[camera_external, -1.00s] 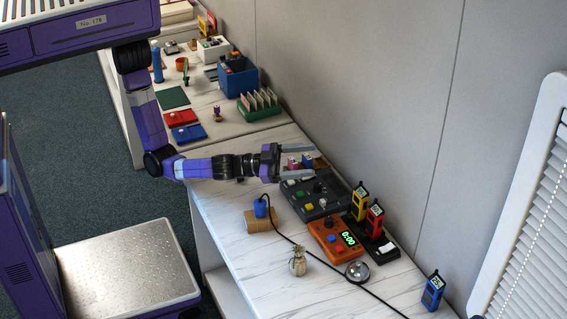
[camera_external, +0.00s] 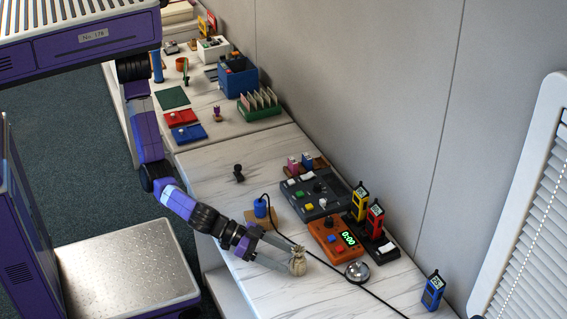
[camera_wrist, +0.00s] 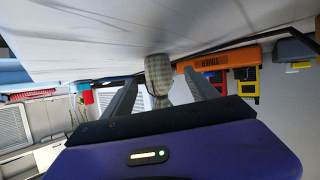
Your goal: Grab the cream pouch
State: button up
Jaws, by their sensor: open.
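The cream pouch (camera_external: 298,262) is a small tied sack standing on the white marbled counter (camera_external: 330,289). In the wrist view the pouch (camera_wrist: 157,76) shows upside down, between and just beyond the two grey fingers. My gripper (camera_external: 281,256) is open and low over the counter, with its fingertips at the pouch. One finger passes on the far side of it and the other on the near side. I cannot tell whether either finger touches it.
An orange timer box (camera_external: 331,240) and a silver dome (camera_external: 357,271) stand right of the pouch. A black cable (camera_external: 318,257) runs close behind it. A wooden block with a blue top (camera_external: 261,208) is behind my gripper.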

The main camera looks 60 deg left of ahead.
aim_at(293, 263)
jog(key=shift+x, duration=1.9)
jog(key=shift+s+d, duration=0.1)
jog(key=c, duration=1.4)
